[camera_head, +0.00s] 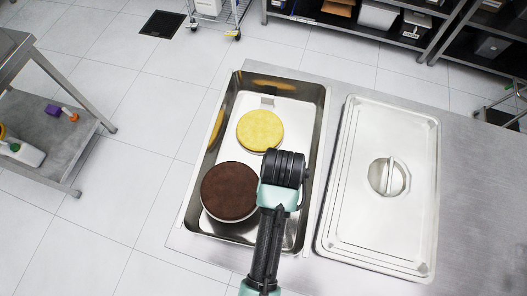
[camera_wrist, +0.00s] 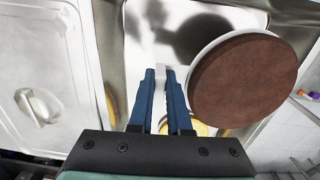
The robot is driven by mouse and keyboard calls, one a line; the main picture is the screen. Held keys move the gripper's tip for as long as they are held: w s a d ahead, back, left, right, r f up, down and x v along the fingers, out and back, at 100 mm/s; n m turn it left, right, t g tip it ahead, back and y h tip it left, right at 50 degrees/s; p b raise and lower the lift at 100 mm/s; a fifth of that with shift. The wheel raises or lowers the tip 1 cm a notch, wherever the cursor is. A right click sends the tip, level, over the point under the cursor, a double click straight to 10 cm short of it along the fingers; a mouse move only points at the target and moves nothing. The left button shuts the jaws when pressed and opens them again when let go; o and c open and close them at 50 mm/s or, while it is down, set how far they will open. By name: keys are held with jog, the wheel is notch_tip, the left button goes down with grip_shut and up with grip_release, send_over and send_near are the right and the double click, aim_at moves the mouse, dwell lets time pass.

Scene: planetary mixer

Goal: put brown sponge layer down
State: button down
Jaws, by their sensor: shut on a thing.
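The brown sponge layer (camera_head: 229,192) is a dark round disc with a white base under it, over the near left part of the steel pan (camera_head: 322,130). In the wrist view the brown sponge layer (camera_wrist: 243,80) is large and close, right of the fingers. My gripper (camera_wrist: 160,74) is shut, with a small pale piece between its fingertips; how this joins the brown layer's base is unclear. A shadow on the pan floor lies apart from the layer, so it appears raised. In the head view my wrist hides the fingers.
A yellow sponge layer (camera_head: 260,130) lies in the far half of the pan. A steel lid (camera_head: 387,190) with a handle lies on the table right of the pan. A grey cart (camera_head: 55,135) stands at left, with floor between.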

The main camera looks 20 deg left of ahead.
notch_tip(320, 180, down, 10)
jog(key=shift+s+r+p, duration=0.1)
jog(key=shift+r+p, duration=0.1)
jog(key=shift+p, duration=0.3)
jog(key=shift+f, duration=0.1)
jog(key=c, duration=0.9)
grip_release()
jog(key=shift+o, duration=0.2)
